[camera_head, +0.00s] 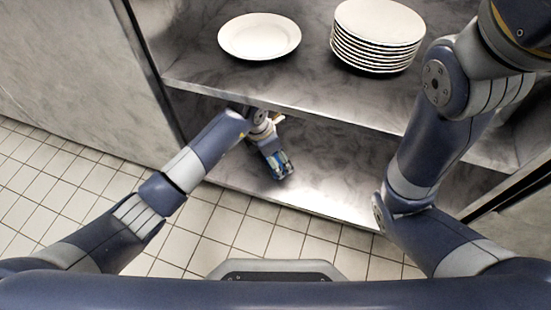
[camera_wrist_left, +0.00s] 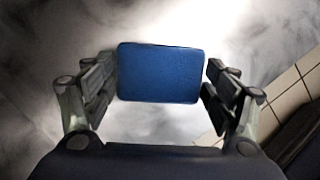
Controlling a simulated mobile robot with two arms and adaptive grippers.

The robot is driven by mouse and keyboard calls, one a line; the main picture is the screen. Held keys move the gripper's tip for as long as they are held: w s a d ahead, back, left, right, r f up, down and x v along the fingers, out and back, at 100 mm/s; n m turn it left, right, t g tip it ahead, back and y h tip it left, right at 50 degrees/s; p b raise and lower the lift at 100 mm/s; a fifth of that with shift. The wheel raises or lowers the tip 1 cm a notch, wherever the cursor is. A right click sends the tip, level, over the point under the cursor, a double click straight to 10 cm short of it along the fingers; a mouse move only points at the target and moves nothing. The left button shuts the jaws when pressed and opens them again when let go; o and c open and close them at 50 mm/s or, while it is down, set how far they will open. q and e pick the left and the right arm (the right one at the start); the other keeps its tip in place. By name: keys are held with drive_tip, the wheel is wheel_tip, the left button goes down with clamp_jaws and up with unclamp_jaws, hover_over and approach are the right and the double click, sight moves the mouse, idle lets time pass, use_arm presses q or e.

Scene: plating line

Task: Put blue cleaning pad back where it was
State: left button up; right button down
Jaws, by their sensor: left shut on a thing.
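The blue cleaning pad (camera_wrist_left: 160,73) is a rounded blue block. In the left wrist view it sits between the two fingers of my left gripper (camera_wrist_left: 160,88), which is shut on it. In the head view my left gripper (camera_head: 281,168) reaches into the lower shelf (camera_head: 335,180) of the metal unit, near its front edge, and only a little blue of the pad shows between the fingers. I cannot tell whether the pad touches the shelf. My right arm comes in at the right, but its gripper is out of view.
The upper shelf (camera_head: 310,70) lies above my left gripper. It carries a single white plate (camera_head: 260,36) and a stack of several white plates (camera_head: 377,36). The lower shelf is bare around the gripper. The tiled floor (camera_head: 240,225) in front is clear.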

use_arm(q)
drive_tip(key=shift+f, duration=0.1)
drive_tip(key=o, duration=1)
drive_tip(key=shift+o, duration=0.2)
